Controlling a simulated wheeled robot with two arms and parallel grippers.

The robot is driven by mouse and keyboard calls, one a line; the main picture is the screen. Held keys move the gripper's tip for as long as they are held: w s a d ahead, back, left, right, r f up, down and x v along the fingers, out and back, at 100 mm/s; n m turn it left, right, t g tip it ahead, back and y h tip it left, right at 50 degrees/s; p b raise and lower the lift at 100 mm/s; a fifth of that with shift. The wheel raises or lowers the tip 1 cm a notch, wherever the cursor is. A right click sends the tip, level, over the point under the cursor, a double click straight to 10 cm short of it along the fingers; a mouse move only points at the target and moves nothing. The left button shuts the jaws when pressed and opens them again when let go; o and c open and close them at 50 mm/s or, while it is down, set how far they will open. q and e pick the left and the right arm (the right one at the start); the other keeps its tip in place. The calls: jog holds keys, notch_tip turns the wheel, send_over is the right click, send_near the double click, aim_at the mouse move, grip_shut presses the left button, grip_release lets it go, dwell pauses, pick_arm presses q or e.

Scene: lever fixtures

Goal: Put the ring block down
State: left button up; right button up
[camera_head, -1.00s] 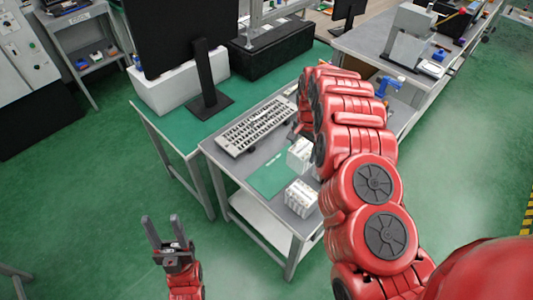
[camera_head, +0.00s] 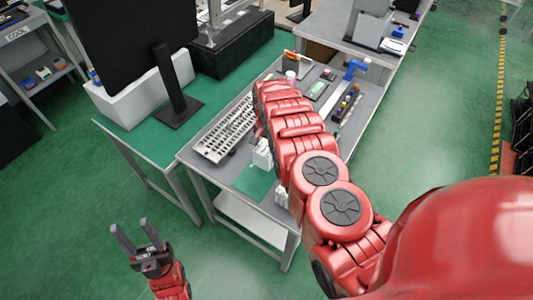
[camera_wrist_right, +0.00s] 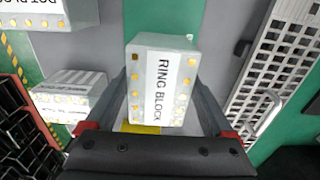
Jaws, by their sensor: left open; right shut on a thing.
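The ring block (camera_wrist_right: 160,85) is a white block with a "RING BLOCK" label and yellow dots, in the right wrist view. My right gripper (camera_wrist_right: 163,76) is shut on it, one finger on each side. Green mat and grey table show behind the block; I cannot tell whether it touches them. In the head view my right gripper is hidden behind my own red arm, over the grey table (camera_head: 228,172). My left gripper (camera_head: 133,227) is open and empty, low at the left, over the floor and apart from the table.
In the wrist view, a block labelled "DOT BLOCK" (camera_wrist_right: 32,14) and another white block (camera_wrist_right: 72,90) stand left of the ring block. A black rack (camera_wrist_right: 22,122) is at far left.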

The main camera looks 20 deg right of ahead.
jog(key=shift+s+f, duration=0.15)
jog(key=shift+f, duration=0.1)
notch_tip(320, 180, down, 3)
jog(key=shift+r+b, duration=0.15)
jog(key=shift+b, duration=0.15)
